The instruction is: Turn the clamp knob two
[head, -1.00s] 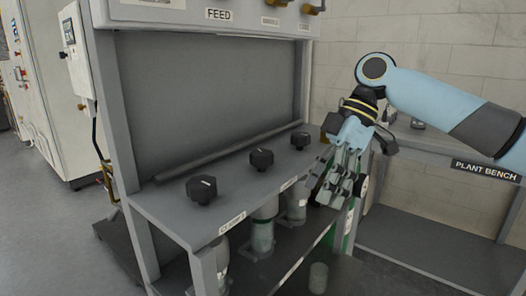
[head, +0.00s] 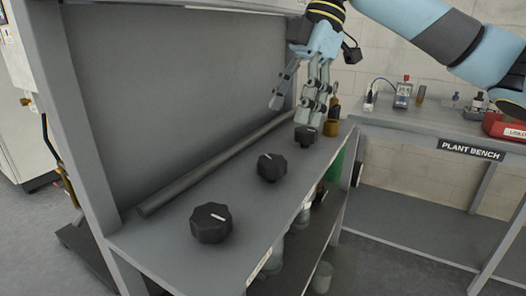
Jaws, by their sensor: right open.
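Three black lobed clamp knobs stand in a row on a grey shelf (head: 165,245): a near knob (head: 211,223), a middle knob (head: 271,168) and a far knob (head: 305,136). White pointer lines show on their tops. I cannot read a number that tells which is knob two. My right gripper (head: 293,107) is open and empty, fingers pointing down, just above and behind the far knob in the picture. I cannot tell whether a finger touches that knob. My left gripper is out of view.
A grey bar (head: 215,165) lies along the back of the shelf, before a grey panel (head: 170,90). A small brown bottle (head: 333,108) stands near the shelf's far end.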

